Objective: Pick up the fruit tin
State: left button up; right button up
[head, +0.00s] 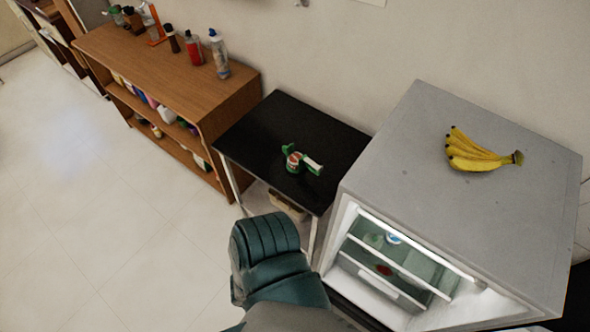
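A small round tin (293,161) with a red, white and green label stands on the black table (255,125). Green and white pieces lie close against it, one behind it and one to its right; I cannot tell whether they touch it. Its label is too small to read, so I cannot confirm that it is the fruit tin. A ribbed teal part, which looks like part of my own body, rises at the bottom centre, in front of the table. Neither gripper's fingers can be made out.
An open, lit fridge (480,220) with small items inside stands right of the table. Bananas (474,152) lie on top. A wooden shelf unit (150,65) with several bottles stands left. The pale tiled floor (90,210) at left is clear.

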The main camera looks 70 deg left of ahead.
aim_at(293, 157)
jog(key=k, duration=0.5)
jog(key=u, duration=1.95)
jog(key=i+j, duration=0.1)
jog(key=z, duration=0.05)
